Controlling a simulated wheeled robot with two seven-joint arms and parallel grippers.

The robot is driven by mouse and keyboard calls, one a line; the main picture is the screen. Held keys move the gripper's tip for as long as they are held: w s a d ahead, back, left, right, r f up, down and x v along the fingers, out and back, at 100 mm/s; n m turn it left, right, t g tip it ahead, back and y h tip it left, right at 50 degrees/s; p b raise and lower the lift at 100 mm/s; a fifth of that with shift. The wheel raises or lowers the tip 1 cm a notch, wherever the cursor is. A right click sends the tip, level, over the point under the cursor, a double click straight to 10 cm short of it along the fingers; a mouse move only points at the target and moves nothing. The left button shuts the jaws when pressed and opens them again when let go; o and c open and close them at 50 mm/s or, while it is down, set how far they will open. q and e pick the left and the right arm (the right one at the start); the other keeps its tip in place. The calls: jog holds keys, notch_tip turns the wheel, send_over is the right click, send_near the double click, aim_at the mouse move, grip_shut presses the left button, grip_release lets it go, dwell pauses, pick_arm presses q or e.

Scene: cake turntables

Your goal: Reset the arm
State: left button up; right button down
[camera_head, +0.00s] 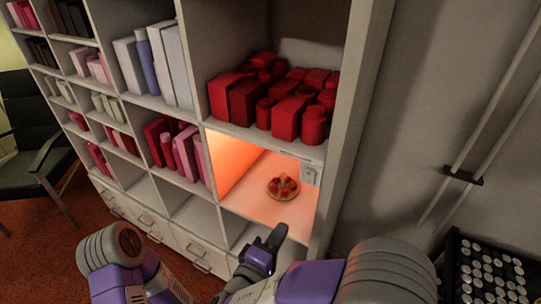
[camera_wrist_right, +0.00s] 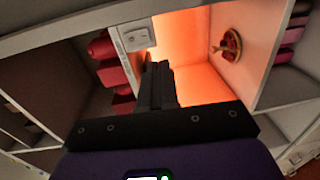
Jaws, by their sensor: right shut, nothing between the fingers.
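My right gripper (camera_head: 276,236) is shut and empty, in front of the shelf just below the lit compartment (camera_head: 250,207). In the right wrist view its fingers (camera_wrist_right: 157,82) are together and point toward the orange-lit opening, touching nothing that I can see. A small round plate with red pieces (camera_head: 283,187) sits in that compartment, apart from the gripper; it also shows at the upper right of the right wrist view (camera_wrist_right: 231,45). My left arm shows at the lower left of the head view, but its gripper is out of sight.
A white switch plate (camera_head: 308,173) is on the compartment's right wall. Red boxes and jars (camera_head: 272,101) fill the shelf above. Books (camera_head: 177,149) stand to the left. A dark chair (camera_head: 35,150) is at far left, and a rack of cans (camera_head: 490,272) at lower right.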

jog(key=s+d+f+g, duration=0.2)
jog(key=d+f+g, duration=0.15)
jog(key=f, duration=0.35)
jog(key=s+d+f+g+y, duration=0.1)
jog(key=s+d+f+g, duration=0.1)
jog(key=f+g, duration=0.35)
jog(key=s+d+f+g, duration=0.2)
jog(key=d+f, duration=0.1)
jog(key=f, duration=0.5)
jog(key=s+a+f+m+g+y, duration=0.35)
jog(key=s+f+g+y, duration=0.3)
jog(key=s+f, duration=0.3)
jog(key=w+f+m+t+y, duration=0.3)
jog(key=f+m+y, duration=0.3)
jog(key=f+m, duration=0.4)
jog(key=shift+w+d+m, duration=0.15)
jog(key=shift+w+m, duration=0.3)
jog(key=shift+w, duration=0.3)
